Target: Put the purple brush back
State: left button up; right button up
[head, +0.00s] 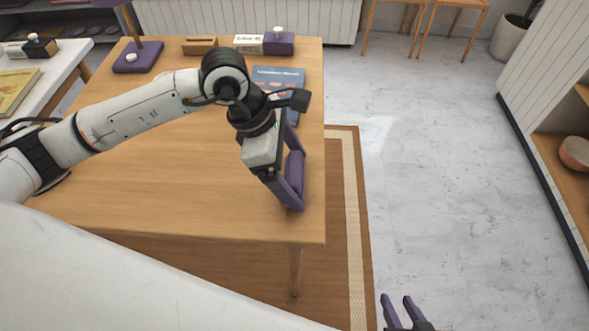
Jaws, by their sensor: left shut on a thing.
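My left gripper (298,181) is over the right edge of the wooden table (160,180), near its front right corner. It is shut on a purple, rounded block, which looks like the purple brush (295,172). The fingers are also purple, so the outline between them and the brush is hard to tell. I cannot tell whether the brush touches the tabletop. My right gripper (398,301) is at the bottom of the view, over the floor. Its two purple fingers are apart with nothing between them.
A blue booklet (278,76) lies behind my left gripper, partly hidden. At the back stand a brown box (200,46), a white box (248,43), a purple block with a white knob (279,44) and a purple lamp base (137,58). The table's front left is clear.

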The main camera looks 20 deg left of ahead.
pick_arm(q)
jog(key=shift+f, duration=0.1)
jog(key=o, duration=0.9)
jog(key=shift+r, duration=0.3)
jog(key=v, duration=1.1)
jog(key=shift+s+a+r, duration=0.1)
jog(key=shift+a+r, duration=0.1)
jog(key=shift+r, duration=0.15)
